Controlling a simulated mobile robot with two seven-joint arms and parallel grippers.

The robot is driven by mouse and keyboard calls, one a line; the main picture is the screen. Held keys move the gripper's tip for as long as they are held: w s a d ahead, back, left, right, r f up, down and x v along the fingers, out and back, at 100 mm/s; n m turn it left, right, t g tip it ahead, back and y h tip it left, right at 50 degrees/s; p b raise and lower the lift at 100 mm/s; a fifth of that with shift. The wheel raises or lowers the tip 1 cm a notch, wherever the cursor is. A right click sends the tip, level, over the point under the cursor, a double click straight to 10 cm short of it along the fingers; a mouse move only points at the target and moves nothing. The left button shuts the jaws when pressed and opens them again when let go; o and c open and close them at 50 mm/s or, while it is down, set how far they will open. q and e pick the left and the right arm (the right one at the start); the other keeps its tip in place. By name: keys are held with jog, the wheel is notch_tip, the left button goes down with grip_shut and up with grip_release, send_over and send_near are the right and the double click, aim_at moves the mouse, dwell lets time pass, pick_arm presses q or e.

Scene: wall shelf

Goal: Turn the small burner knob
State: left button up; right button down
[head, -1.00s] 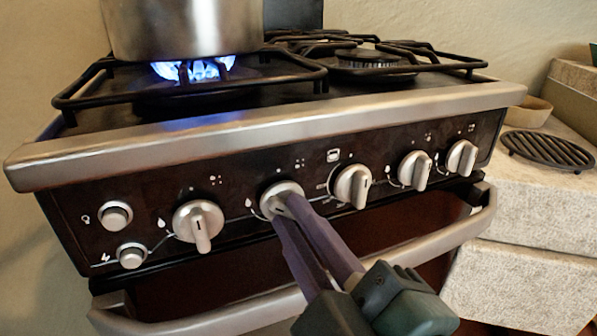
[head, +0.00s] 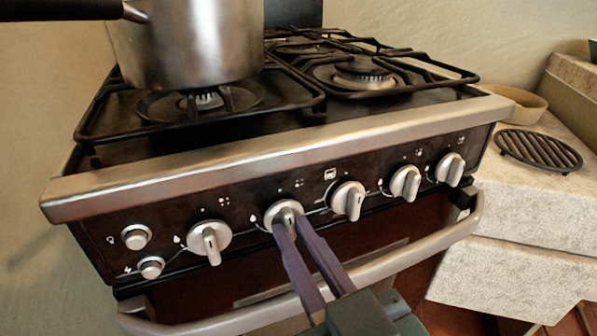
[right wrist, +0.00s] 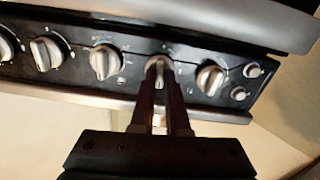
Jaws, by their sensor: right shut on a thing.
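A row of several silver knobs runs along the dark front panel (head: 108,245) of the stove. My right gripper (head: 288,226) is shut on the second large knob from the left (head: 284,210). In the right wrist view the fingers (right wrist: 161,70) close around that knob's handle, and its round top (right wrist: 160,60) shows above the tips. The leftmost large knob (head: 210,242) is beside it, with its handle pointing down. The front burner (head: 203,101) under the pot shows no blue flame. My left gripper is not in view.
A steel pot (head: 185,45) with a dark handle stands on the front-left grate. The oven handle bar (head: 400,262) juts out below the knobs. A black round rack (head: 538,150) and a bowl (head: 518,101) sit on the right counter.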

jog(key=shift+m, duration=0.5)
jog(key=c, duration=0.9)
grip_release()
jog(key=p+v, duration=0.2)
jog(key=v, duration=0.8)
